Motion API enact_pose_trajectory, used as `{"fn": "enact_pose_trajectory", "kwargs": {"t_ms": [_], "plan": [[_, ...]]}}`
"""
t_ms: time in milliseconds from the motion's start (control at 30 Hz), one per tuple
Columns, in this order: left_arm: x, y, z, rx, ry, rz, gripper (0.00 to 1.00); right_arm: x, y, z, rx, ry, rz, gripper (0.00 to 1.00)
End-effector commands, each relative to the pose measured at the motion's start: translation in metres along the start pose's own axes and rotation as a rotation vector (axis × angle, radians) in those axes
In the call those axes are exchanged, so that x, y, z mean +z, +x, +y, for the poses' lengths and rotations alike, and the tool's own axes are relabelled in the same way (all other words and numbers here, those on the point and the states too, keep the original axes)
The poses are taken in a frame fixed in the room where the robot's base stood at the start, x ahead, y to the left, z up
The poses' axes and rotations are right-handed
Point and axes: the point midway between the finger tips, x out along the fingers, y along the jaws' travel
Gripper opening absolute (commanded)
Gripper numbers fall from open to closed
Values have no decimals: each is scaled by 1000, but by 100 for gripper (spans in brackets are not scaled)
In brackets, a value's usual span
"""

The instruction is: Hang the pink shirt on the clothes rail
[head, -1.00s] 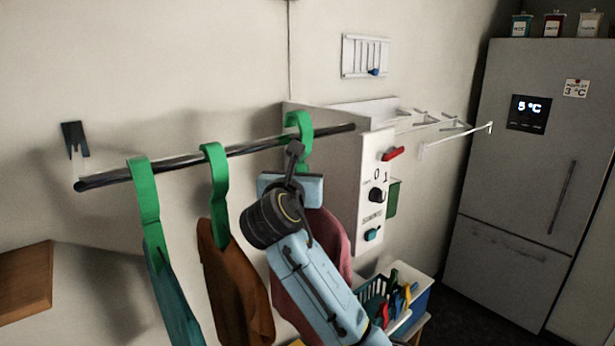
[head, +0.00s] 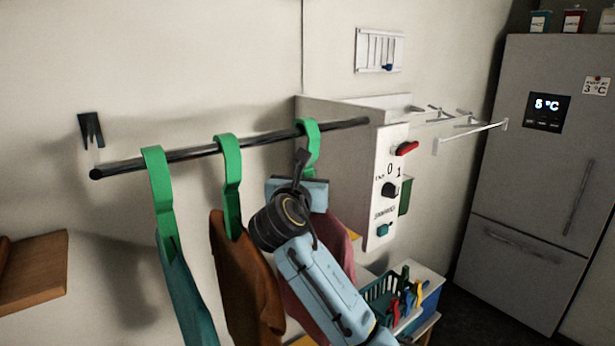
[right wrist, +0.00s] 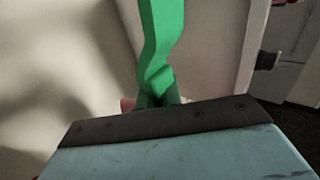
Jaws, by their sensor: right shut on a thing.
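The pink shirt (head: 338,246) hangs from a green hanger (head: 313,143), partly hidden behind my right arm. The hanger's hook curves over the black clothes rail (head: 187,154) near its right end; whether it rests on the rail is hard to tell. My right gripper (head: 302,170) is shut on the hanger just below the hook. In the right wrist view the green hanger (right wrist: 162,50) rises from behind the gripper's edge, with a sliver of pink beside it. My left gripper is not in view.
A brown garment (head: 243,275) and a teal garment (head: 184,290) hang on green hangers left along the rail. A white panel with knobs (head: 383,190) stands close right of the rail's end. Below it is a basket of clothespins (head: 390,295). A fridge (head: 540,170) stands at right.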

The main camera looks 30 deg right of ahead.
Motion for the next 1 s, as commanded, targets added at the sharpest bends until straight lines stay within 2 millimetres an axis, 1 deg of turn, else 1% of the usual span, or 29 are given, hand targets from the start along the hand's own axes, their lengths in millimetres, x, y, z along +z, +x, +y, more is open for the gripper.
{"fn": "enact_pose_trajectory", "kwargs": {"t_ms": [33,67,100,233,500,633,767,1000], "plan": [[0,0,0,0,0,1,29,1,0,0,0,0,-1,0],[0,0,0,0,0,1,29,1,0,0,0,0,-1,9],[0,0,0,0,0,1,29,1,0,0,0,0,-1,14],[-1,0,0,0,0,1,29,1,0,0,0,0,-1,31],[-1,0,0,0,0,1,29,0,0,0,0,-1,1,32],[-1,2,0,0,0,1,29,-1,-9,1,2,-1,1,32],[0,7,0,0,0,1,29,-2,-31,1,4,4,1,32],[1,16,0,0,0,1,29,-2,-86,0,4,4,2,32]]}}
